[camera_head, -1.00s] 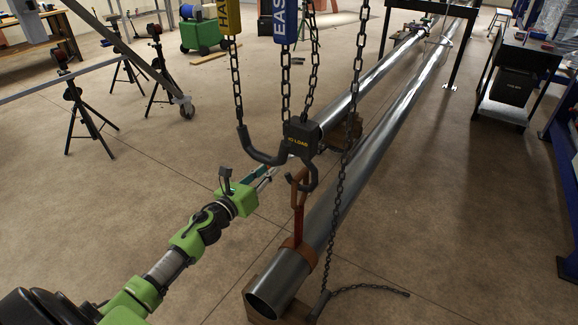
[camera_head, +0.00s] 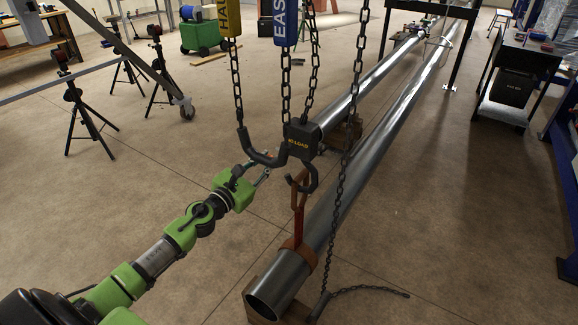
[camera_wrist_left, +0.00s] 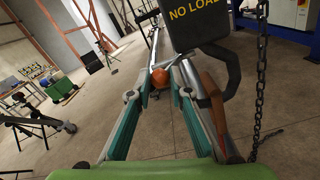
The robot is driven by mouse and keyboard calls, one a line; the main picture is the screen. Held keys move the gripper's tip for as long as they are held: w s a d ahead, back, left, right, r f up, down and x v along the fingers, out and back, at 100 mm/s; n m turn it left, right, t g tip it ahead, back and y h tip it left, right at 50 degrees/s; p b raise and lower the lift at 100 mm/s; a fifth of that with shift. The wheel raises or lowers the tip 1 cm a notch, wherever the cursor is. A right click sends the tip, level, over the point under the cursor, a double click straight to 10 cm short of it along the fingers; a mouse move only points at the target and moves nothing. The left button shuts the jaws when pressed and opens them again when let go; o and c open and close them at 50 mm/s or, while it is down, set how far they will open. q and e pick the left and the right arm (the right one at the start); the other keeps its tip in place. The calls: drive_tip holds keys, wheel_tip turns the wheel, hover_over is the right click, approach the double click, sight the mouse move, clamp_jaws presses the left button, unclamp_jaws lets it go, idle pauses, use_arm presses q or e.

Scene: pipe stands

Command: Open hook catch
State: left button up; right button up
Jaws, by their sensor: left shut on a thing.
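The black hook (camera_head: 304,185) hangs under a block marked "NO LOAD" (camera_head: 302,140), with a brown-red sling (camera_head: 299,215) hanging from it. In the left wrist view the block (camera_wrist_left: 198,25) is at the top, with the sling (camera_wrist_left: 213,95) close right of my fingers. My left gripper (camera_head: 262,176) is left of the hook. In the left wrist view, its teal fingers (camera_wrist_left: 158,84) are shut on an orange round knob (camera_wrist_left: 160,78) at the tips. Whether this knob belongs to the hook's catch is not clear. My right gripper is not in view.
The sling wraps the near end of a long steel pipe (camera_head: 335,215), with a second pipe (camera_head: 365,88) beside it. Chains hang around the hook, one (camera_head: 347,150) down to the floor. Black tripods (camera_head: 90,115) stand at the left. The floor between is clear.

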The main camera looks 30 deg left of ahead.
use_arm(q)
drive_tip(key=shift+d+r+m, duration=0.1)
drive_tip(key=shift+r+m, duration=0.5)
drive_tip(key=shift+m, duration=0.6)
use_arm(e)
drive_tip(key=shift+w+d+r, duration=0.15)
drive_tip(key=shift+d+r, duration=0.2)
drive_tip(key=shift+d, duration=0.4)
use_arm(q)
drive_tip(key=shift+p, duration=0.3)
drive_tip(key=r+m+p, duration=0.1)
drive_tip(key=m, duration=0.1)
drive_tip(key=d+r+m+p, duration=0.1)
drive_tip(key=m, duration=0.1)
drive_tip(key=shift+p, duration=0.3)
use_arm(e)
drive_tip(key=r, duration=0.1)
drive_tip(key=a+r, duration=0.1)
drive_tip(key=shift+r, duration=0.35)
use_arm(q)
drive_tip(key=o, duration=2.4)
drive_tip(key=shift+c, duration=0.2)
drive_tip(key=o, duration=0.3)
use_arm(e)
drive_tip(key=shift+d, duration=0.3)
